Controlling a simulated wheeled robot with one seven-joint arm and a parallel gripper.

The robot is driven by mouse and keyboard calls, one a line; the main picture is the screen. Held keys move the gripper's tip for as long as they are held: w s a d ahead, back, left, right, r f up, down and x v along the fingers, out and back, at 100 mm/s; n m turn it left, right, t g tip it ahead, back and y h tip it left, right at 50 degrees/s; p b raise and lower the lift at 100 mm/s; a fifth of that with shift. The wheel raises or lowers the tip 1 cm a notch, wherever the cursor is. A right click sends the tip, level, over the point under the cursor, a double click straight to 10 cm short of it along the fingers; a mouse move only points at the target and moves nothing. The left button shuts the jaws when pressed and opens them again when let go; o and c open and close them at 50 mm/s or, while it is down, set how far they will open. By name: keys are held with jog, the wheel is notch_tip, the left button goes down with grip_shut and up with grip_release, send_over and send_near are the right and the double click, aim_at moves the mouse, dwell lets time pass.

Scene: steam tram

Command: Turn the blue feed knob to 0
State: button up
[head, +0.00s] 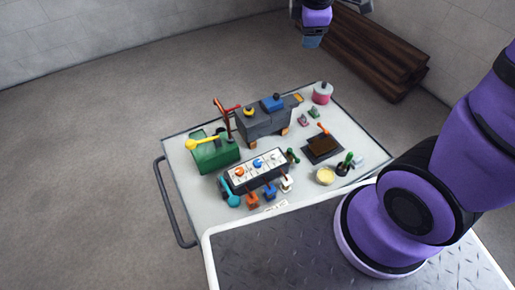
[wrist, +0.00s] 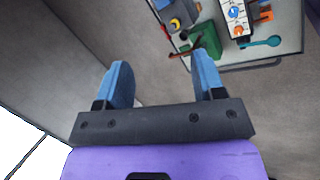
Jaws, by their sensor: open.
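The blue feed knob (head: 258,163) sits in the middle of a white panel (head: 247,176) on the table, between an orange knob (head: 239,171) and another knob (head: 275,157). The blue knob also shows in the wrist view (wrist: 234,13), near the top right. Its pointer setting is too small to read. My gripper (head: 312,40) is at the top of the head view, high and well away from the panel. In the wrist view its two blue fingers (wrist: 163,85) are spread apart with nothing between them.
The table (head: 185,183) also bears a green box (head: 215,156) with a yellow ladle, a grey model tram (head: 267,122), a red stand (head: 226,110), a dark tray (head: 322,149), a pink pot (head: 322,93) and small blocks. Dark planks (head: 370,55) lie by the wall.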

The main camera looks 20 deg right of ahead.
jog(key=w+a+f+n, duration=0.3)
jog(key=w+f+n, duration=0.15)
jog(key=f, duration=0.35)
jog(key=n+g+y, duration=0.2)
jog(key=n+g, duration=0.3)
jog(key=n, duration=1.4)
send_over(257, 162)
notch_tip(257, 162, down, 29)
notch_tip(257, 162, down, 2)
jog(key=shift+d+f, duration=0.1)
jog(key=shift+f, duration=4.5)
jog(key=c, duration=0.9)
